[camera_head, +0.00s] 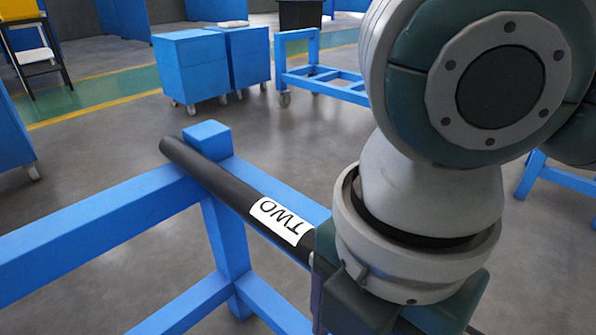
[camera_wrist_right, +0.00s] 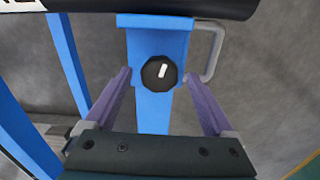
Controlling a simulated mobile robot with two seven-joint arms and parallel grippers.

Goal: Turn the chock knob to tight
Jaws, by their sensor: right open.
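The chock knob (camera_wrist_right: 153,77) is a small round black knob with a white mark, on the face of a blue block (camera_wrist_right: 158,42) in the right wrist view. The mark points up and slightly right. My right gripper (camera_wrist_right: 160,79) is open, its two purple fingers on either side of the knob with gaps to both sides. I cannot tell how deep the fingertips reach. In the head view my right arm and gripper body hide the knob. My left gripper is not in view.
A black shaft labelled TWO (camera_head: 222,187) lies along a blue frame (camera_head: 95,225); its dark side also shows above the block in the wrist view. A grey bent handle (camera_wrist_right: 217,50) sits right of the block. Blue cabinets (camera_head: 190,68) stand on the open floor behind.

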